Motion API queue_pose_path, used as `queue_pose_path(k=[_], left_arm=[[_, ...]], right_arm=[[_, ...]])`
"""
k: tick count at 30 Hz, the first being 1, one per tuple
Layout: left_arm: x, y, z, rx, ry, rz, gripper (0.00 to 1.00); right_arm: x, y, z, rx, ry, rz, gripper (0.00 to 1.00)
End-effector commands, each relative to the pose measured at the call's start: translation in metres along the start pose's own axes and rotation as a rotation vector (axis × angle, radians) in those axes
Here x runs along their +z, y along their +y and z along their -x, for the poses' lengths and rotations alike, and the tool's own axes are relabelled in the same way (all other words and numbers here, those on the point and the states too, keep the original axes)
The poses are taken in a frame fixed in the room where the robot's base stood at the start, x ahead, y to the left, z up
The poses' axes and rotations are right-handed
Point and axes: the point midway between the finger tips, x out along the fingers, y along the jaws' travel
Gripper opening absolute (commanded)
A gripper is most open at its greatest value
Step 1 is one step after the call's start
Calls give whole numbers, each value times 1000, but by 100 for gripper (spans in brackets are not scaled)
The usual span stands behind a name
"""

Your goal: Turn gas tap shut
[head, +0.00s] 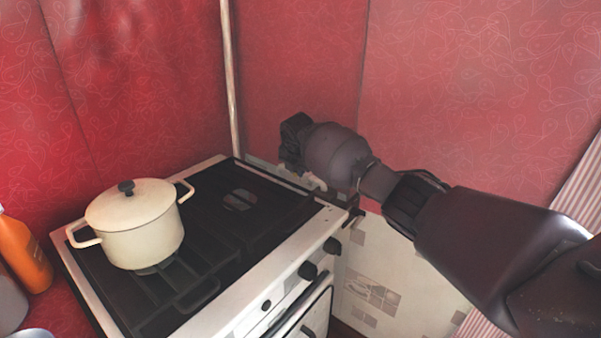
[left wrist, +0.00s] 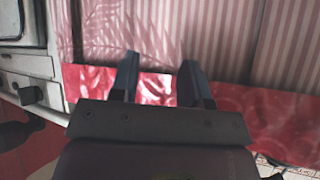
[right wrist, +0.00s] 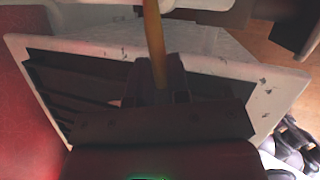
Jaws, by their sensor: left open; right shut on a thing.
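My right gripper (head: 293,142) is at the back right of the stove, close to the red wall. In the right wrist view its fingers (right wrist: 156,84) are shut on a yellow bar (right wrist: 153,40) that runs up out of the picture. I cannot tell whether this bar is the gas tap's lever or its pipe. The tap's body cannot be made out, and in the head view the arm hides that spot. My left gripper (left wrist: 158,80) is open and empty in the left wrist view and is out of the head view.
The white stove (head: 240,318) has a black hob with a cream lidded pot (head: 140,228) on it. An orange bottle (head: 24,254) stands at the left. A pale vertical pipe (head: 230,80) runs up the wall corner. A striped curtain (left wrist: 215,35) hangs beyond my left gripper.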

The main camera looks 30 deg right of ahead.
Motion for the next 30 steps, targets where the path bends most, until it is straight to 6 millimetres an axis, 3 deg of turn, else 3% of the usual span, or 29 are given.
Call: queue_pose_path(k=[16,30], left_arm=[[0,1,-6,2,5,-2,43],[1,0,-6,1,2,-2,43]], right_arm=[[4,19,-3,-80,-47,-203,0],[5,21,-2,-91,-55,-233,0]])
